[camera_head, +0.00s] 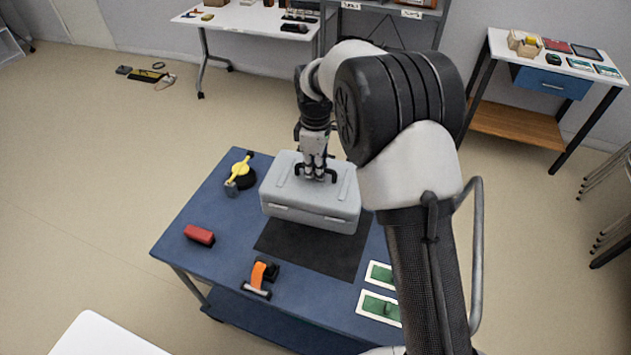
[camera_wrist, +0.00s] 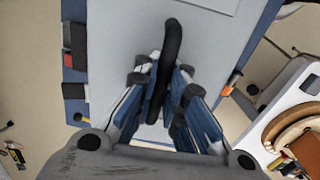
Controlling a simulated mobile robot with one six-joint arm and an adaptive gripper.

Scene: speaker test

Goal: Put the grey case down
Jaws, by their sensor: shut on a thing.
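The grey case (camera_head: 283,192) is a flat, light grey box with its handle on top. It is over the back part of a dark mat (camera_head: 310,254) on the blue table (camera_head: 203,213). My gripper (camera_head: 316,178) points down and is shut on the case's black handle; the wrist view shows the dark handle (camera_wrist: 172,50) between my fingers (camera_wrist: 160,80). The case looks roughly level. Its underside is hidden, so I cannot tell whether it touches the mat.
On the table are a yellow-and-black tool (camera_head: 241,174), a red block (camera_head: 200,235), an orange-and-black tool (camera_head: 262,277) and two green-and-white cards (camera_head: 379,307). The mat's front part is bare. A white-topped table (camera_head: 250,19) and a workbench (camera_head: 540,71) stand behind.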

